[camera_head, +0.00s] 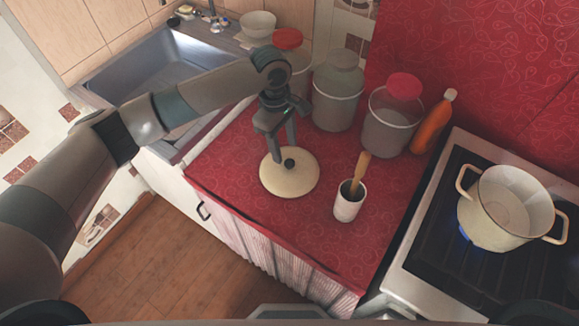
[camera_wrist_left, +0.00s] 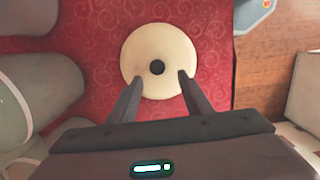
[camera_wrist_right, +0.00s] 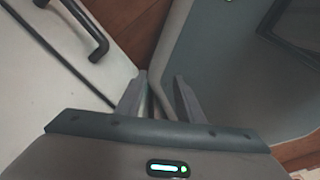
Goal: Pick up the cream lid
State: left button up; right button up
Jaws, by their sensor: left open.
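The cream lid (camera_head: 272,182) is a round disc with a dark knob (camera_head: 289,163) in its middle. It lies flat on the red oilcloth counter (camera_head: 235,165). My left gripper (camera_head: 283,152) points down over the lid, with its fingertips close to the knob. In the left wrist view the lid (camera_wrist_left: 157,42) shows beyond the open left gripper (camera_wrist_left: 160,78). The knob (camera_wrist_left: 157,67) appears roughly centred between the fingers, not gripped. In the right wrist view my right gripper (camera_wrist_right: 160,88) is open and empty, away from the lid.
A white cup (camera_head: 346,207) with a wooden handle stands right of the lid. Behind are several canisters, one with a red lid (camera_head: 405,86), and an orange bottle (camera_head: 431,127). A cream pot (camera_head: 508,207) stands on the stove at right. The sink (camera_head: 160,75) is at left.

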aim_at(289, 162)
pick_arm(q)
jog(key=shift+f, duration=0.45)
jog(key=shift+d+f+p, duration=0.25)
jog(key=shift+f+p, duration=0.2)
jog(key=shift+f, duration=0.05)
jog(key=f, duration=0.1)
jog(key=f+p, duration=0.1)
jog(key=f, duration=0.1)
jog(key=shift+s+d, duration=0.15)
jog(key=shift+d, duration=0.15)
jog(key=shift+f, duration=0.55)
grip_shut()
